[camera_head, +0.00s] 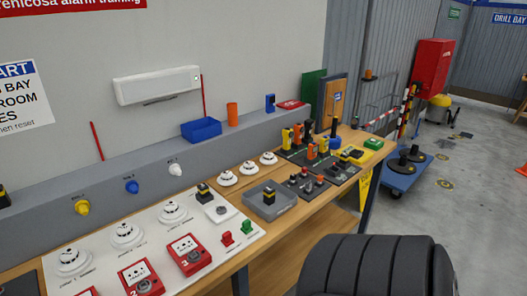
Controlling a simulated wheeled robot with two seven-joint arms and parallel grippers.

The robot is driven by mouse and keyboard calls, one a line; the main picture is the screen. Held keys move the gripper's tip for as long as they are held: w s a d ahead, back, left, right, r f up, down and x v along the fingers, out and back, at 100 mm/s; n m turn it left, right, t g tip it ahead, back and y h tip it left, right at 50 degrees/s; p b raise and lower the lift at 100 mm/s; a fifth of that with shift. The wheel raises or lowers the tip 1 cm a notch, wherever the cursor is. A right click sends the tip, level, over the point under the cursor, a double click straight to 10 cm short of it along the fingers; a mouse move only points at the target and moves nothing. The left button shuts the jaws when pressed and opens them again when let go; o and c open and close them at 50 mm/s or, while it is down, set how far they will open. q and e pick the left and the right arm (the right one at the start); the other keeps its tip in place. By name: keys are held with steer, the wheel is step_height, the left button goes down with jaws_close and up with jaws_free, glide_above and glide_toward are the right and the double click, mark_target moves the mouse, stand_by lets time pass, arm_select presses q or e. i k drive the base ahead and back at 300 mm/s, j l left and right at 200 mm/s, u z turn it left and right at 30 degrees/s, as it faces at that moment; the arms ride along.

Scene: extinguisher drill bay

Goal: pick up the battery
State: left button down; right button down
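Several small black blocks with yellow tops look like batteries. One (268,196) is in a shallow grey tray (287,212) near the middle of the wooden bench. Another (204,193) is on the white board (228,248), at its back right part by a white plate. A third (3,197) shows at the left edge on the grey ledge. I cannot tell which one is the task's battery. Neither of my grippers is in view, and nothing is seen holding any block.
White detectors (127,235) and red call boxes (187,254) cover the white board. Dark mats with several small tools (315,150) lie beyond the tray. A blue bin (201,129) stands on the ledge. A blue trolley (402,175) stands right of the bench; grey floor beyond is mostly free.

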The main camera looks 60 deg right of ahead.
mark_target(268, 192)
steer(key=z, duration=1.95)
